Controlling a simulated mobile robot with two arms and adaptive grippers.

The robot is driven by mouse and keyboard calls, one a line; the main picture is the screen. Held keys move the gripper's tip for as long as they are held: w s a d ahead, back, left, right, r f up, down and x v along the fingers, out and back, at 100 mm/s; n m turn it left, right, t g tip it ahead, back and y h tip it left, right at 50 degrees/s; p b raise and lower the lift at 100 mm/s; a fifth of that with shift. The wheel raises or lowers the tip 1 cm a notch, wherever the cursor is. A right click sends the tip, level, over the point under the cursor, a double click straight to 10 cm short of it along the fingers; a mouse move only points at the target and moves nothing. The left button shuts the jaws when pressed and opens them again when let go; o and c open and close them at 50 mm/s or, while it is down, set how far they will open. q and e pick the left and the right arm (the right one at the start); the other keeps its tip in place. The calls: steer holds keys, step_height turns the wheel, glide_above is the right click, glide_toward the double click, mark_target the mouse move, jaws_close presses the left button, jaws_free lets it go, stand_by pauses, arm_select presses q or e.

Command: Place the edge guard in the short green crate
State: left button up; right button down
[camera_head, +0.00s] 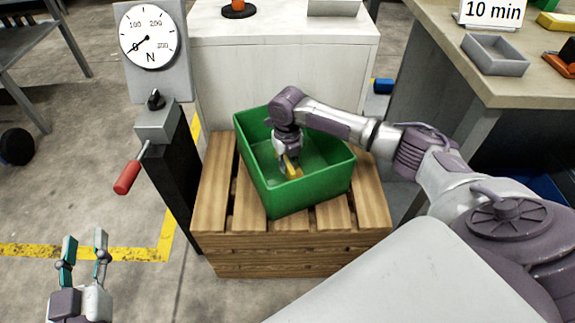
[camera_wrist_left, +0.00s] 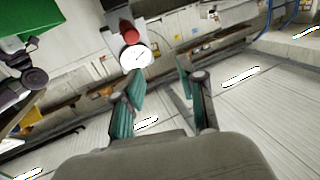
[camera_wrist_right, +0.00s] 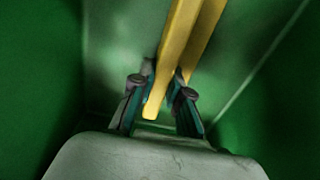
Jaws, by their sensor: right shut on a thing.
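The short green crate (camera_head: 325,190) sits on a wooden slatted box in the middle of the head view. Its green inside fills the right wrist view (camera_wrist_right: 40,90). My right gripper (camera_head: 288,162) reaches down inside the crate. It is shut on the yellow edge guard (camera_head: 292,171), a long angled strip that shows between the fingers in the right wrist view (camera_wrist_right: 180,50). I cannot tell whether the edge guard touches the crate floor. My left gripper (camera_head: 84,262) is open and empty over the floor at lower left.
The wooden box (camera_head: 290,255) carries the crate. A force gauge stand with a round dial (camera_head: 149,37) and red handle (camera_head: 127,177) stands left of it. A white cabinet (camera_head: 285,70) is behind, and a workbench with grey tray (camera_head: 495,55) is at right.

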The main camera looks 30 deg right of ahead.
mark_target(288, 162)
steer(key=shift+f, duration=0.1)
steer(key=c, duration=1.1)
jaws_free()
steer(key=shift+c, duration=0.2)
steer(key=shift+r, duration=0.4)
step_height(288, 162, up, 5)
steer(key=shift+r+p, duration=0.2)
steer(key=shift+p, duration=0.9)
arm_select(q)
steer(key=s+a+f+g+y+p, duration=0.1)
steer(key=s+a+f+g, duration=0.3)
steer(key=s+f+g, duration=0.5)
steer(key=shift+a+f+n+g+y+p, duration=0.3)
steer(key=shift+f+g+y, duration=0.45)
steer(key=shift+f, duration=1.2)
arm_select(e)
step_height(288, 162, up, 6)
arm_select(q)
steer(key=shift+d, duration=0.1)
arm_select(e)
steer(key=shift+a, duration=0.1)
